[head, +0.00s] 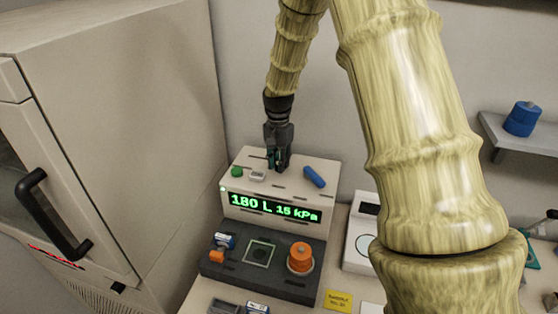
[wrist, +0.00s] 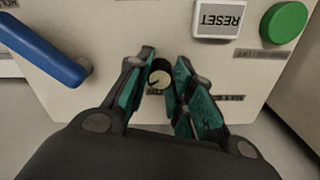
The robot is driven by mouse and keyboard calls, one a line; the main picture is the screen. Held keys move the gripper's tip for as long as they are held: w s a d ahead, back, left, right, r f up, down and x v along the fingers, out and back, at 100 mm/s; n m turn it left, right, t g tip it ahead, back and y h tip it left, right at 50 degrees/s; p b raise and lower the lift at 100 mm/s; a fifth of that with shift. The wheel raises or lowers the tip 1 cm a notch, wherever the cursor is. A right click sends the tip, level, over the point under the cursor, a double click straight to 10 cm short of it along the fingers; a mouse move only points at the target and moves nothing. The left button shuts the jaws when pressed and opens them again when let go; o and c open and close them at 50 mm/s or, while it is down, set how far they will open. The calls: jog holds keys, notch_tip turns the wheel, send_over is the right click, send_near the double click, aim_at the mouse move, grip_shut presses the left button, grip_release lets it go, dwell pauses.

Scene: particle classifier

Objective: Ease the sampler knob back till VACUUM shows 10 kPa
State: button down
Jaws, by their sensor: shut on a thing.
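The sampler (head: 318,175) is a pale box with a green display (head: 275,208) reading "180 L 15 kPa". My gripper (head: 277,163) points down onto its top panel, towards the back. In the wrist view, my gripper (wrist: 168,85) has its green-padded fingers on both sides of a small black knob (wrist: 159,76) with a pale top and a dark pointer line. The gripper is shut on this knob. The label below the knob is partly hidden by the fingers.
On the same panel are a green button (wrist: 284,22), a white RESET key (wrist: 219,19) and a blue lever (wrist: 42,48). A dark tray (head: 222,268) with an orange knobbed part (head: 300,258) stands in front. A large cabinet (head: 120,90) is at left.

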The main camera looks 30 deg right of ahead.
jog(key=n, duration=0.4)
jog(key=shift+p, duration=0.4)
jog(key=shift+w+n, duration=0.1)
jog(key=shift+n, duration=1.9)
jog(key=shift+r, duration=0.1)
jog(key=c, duration=1.2)
grip_release()
jog(key=shift+w+d, duration=0.1)
notch_tip(320, 180, up, 12)
